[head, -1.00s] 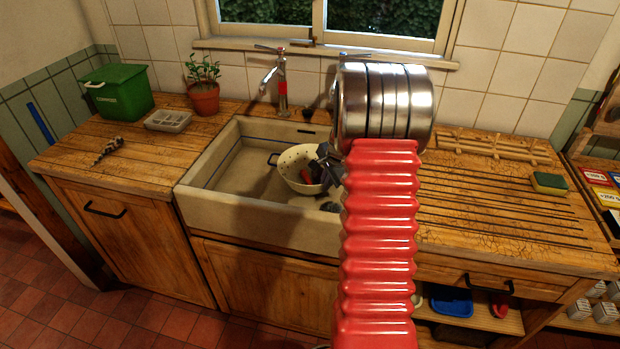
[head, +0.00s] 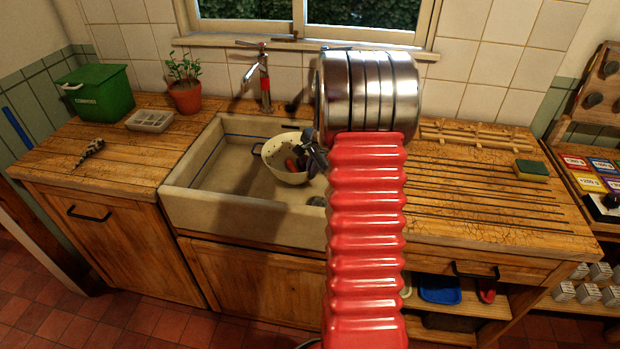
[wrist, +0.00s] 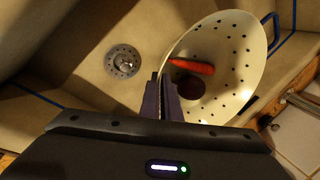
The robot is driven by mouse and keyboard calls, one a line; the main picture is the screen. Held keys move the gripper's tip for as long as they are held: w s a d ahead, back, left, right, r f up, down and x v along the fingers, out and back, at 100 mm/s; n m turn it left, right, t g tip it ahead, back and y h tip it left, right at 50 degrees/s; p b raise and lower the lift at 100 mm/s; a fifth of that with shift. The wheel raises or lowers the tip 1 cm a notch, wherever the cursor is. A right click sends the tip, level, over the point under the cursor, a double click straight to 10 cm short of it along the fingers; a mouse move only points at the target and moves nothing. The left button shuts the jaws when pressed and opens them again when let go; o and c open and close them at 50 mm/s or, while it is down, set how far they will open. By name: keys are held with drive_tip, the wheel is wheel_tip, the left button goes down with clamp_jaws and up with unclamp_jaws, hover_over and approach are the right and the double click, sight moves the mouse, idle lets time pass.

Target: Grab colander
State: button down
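The cream colander (head: 272,166), pierced with holes, is in the sink area and looks tilted, raised off the sink bottom. A carrot (wrist: 192,66) and a dark round vegetable (wrist: 190,88) lie inside it. My gripper (head: 316,158) is at the colander's right rim in the head view, partly hidden by my arm. In the wrist view my gripper's fingers (wrist: 164,95) are close together with the rim of the colander (wrist: 238,75) between them. A dark blue handle shows on the colander's far side.
The stone sink (head: 250,226) has a drain (wrist: 124,62) in its bottom. A tap (head: 264,82) and a potted plant (head: 186,96) stand behind. A green compost bin (head: 98,92) and grey tray (head: 150,121) are at left. The ridged drainboard at right is mostly clear, with a sponge (head: 531,170).

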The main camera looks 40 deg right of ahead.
wheel_tip(320, 180, up, 7)
idle(0.3)
idle(0.5)
